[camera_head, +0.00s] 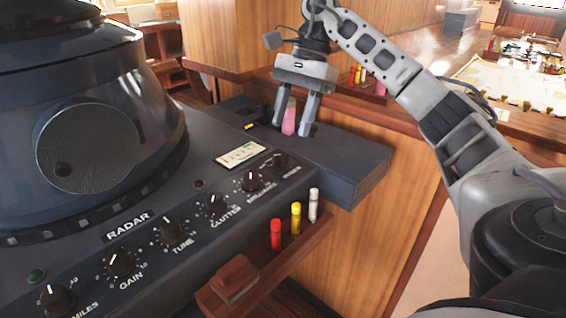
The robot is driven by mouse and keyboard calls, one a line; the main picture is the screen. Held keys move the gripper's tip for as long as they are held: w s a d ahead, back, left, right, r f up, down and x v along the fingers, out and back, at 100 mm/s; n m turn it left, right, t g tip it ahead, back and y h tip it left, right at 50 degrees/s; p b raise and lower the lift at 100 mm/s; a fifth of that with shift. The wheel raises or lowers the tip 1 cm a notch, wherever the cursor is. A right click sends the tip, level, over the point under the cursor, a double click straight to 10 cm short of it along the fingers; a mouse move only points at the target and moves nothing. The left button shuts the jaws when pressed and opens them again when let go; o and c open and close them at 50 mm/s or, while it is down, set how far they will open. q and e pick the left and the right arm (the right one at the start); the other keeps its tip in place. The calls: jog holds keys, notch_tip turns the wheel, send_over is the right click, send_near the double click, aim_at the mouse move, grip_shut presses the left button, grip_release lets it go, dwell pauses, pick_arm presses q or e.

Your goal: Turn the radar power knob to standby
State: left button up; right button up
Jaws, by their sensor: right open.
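The radar console (155,262) fills the left and centre, with a row of black knobs. Readable labels include MILES, GAIN, TUNE and CLUTTER. My right gripper (291,130) is open, pointing down over the dark surface beyond that knob. A pink cylinder (289,118) shows between its fingers; I cannot tell whether they touch it. My left gripper is out of view.
Red (276,234), yellow (296,218) and white (314,205) markers stand in a wooden rack (262,262) along the console's front edge. A chart table (510,90) stands at the back right.

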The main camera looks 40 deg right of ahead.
aim_at(282, 155)
jog(key=x, duration=0.6)
jog(key=shift+a+f, duration=0.1)
jog(key=shift+f, duration=0.2)
jog(key=c, duration=1)
jog(key=shift+m+b, duration=0.3)
jog(key=m+t+b, duration=0.1)
jog(key=m, duration=0.1)
jog(key=shift+m, duration=0.4)
jog(key=m+t, duration=0.1)
jog(key=m, duration=0.1)
jog(key=m+t+h+b, duration=0.1)
jog(key=m, duration=0.2)
jog(key=shift+s, duration=0.15)
jog(key=shift+m, duration=0.3)
